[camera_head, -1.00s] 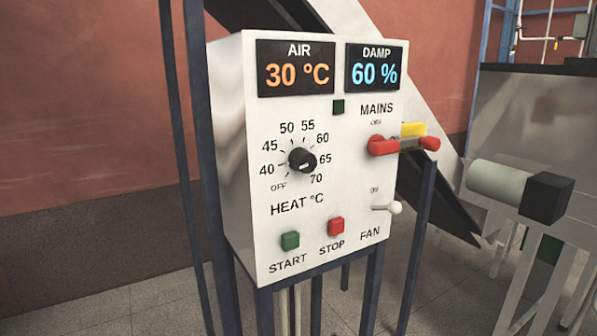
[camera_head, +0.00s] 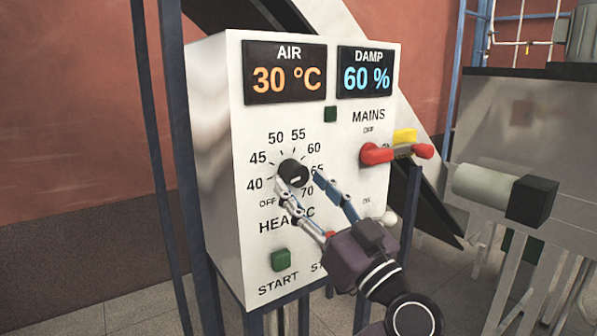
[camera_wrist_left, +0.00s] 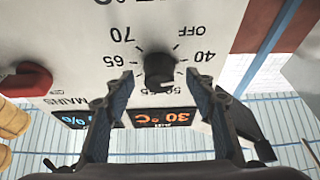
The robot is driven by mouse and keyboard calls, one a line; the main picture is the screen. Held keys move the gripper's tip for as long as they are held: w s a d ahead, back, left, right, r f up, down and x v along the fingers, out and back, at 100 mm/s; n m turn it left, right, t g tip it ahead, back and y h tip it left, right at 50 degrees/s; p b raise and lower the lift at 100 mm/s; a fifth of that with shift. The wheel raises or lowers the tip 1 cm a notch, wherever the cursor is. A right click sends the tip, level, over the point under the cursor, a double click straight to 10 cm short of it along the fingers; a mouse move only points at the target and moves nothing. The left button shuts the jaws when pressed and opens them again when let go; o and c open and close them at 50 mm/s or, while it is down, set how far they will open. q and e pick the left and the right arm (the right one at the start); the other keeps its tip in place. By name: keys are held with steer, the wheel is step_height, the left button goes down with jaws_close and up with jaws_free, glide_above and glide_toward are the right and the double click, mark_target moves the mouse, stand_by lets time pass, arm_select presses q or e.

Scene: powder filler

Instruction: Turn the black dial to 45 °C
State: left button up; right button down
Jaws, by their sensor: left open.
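The black dial (camera_head: 293,172) sits on the white control panel (camera_head: 213,120), inside a printed HEAT °C scale running from OFF through 40, 45 and up to 70. A small pale mark shows low on the dial's face; I cannot tell which number it points to. My left gripper (camera_head: 300,184) is open, with its fingertips just below and in front of the dial. In the left wrist view the dial (camera_wrist_left: 159,69) shows upside down between the two spread fingertips (camera_wrist_left: 158,78). I see no clear contact. The gripper hides part of the lettering. My right gripper is not in view.
The AIR display (camera_head: 285,75) reads 30 °C and the DAMP display (camera_head: 366,75) reads 60 %. A red MAINS lever (camera_head: 377,153) juts out to the right. The green START button (camera_head: 281,260) is below. The white FAN switch (camera_head: 388,218) is beside my gripper.

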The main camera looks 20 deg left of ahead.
arm_select(q)
steer(key=shift+p+x, duration=0.3)
steer(key=shift+x, duration=0.85)
steer(key=shift+c, duration=1.3)
steer(key=shift+f, duration=0.1)
steer(key=c, duration=0.9)
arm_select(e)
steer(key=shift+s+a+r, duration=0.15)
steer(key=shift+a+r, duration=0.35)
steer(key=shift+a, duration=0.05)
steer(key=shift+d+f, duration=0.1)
